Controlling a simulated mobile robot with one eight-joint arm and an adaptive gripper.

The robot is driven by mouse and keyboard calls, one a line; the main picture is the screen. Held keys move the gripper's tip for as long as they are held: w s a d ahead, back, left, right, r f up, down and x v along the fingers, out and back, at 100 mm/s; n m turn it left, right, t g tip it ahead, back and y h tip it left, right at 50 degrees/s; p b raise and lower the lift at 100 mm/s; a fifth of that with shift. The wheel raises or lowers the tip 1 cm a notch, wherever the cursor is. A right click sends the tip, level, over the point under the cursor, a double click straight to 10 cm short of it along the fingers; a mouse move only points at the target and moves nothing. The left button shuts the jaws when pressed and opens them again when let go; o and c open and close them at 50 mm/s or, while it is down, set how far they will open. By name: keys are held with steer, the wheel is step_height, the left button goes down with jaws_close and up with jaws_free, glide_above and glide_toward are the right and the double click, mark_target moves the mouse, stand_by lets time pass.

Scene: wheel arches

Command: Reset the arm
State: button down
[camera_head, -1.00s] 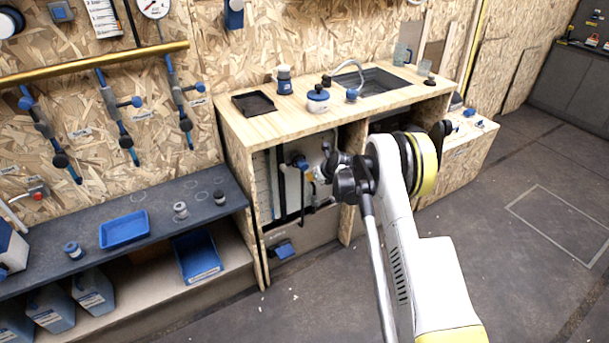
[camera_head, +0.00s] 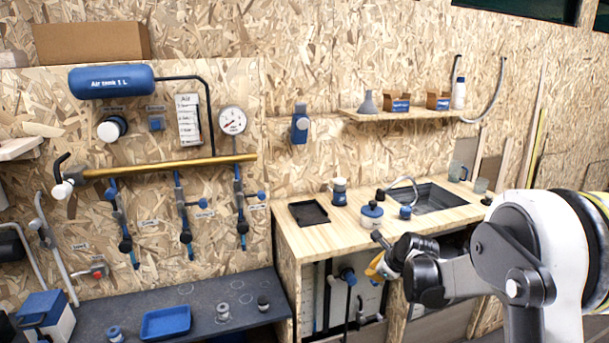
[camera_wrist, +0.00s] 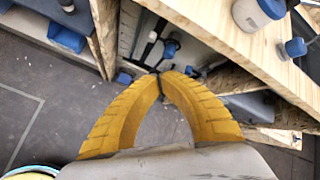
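My gripper (camera_head: 376,268) is in front of the wooden sink counter (camera_head: 342,228), near its front edge in the head view. In the wrist view its two yellow ribbed fingers (camera_wrist: 159,76) meet at the tips, with nothing between them. Beyond the tips are the open cabinet under the counter, a blue-capped fitting (camera_wrist: 171,47) and the grey floor (camera_wrist: 60,90). My arm reaches in from the right of the head view and is bent.
The counter holds a black tray (camera_head: 308,213), a blue-lidded jar (camera_head: 371,215) close to my gripper, and a sink (camera_head: 428,198). A dark bench (camera_head: 235,305) with a blue tray (camera_head: 166,322) stands at left. The wall carries a brass pipe (camera_head: 165,166).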

steer(key=s+a+r+n+h, duration=0.1)
steer(key=s+r+n, duration=0.55)
steer(key=s, duration=0.35)
steer(key=s+a+r+n, duration=0.2)
steer(key=s+r+n, duration=0.45)
steer(key=s, duration=0.25)
steer(key=s+f+n+g+h, duration=0.1)
steer(key=s+n, duration=1)
steer(key=s, duration=0.9)
steer(key=shift+s+d+n, duration=0.2)
steer(key=shift+d+n, duration=0.05)
steer(key=shift+n, duration=0.15)
steer(key=shift+f, duration=0.1)
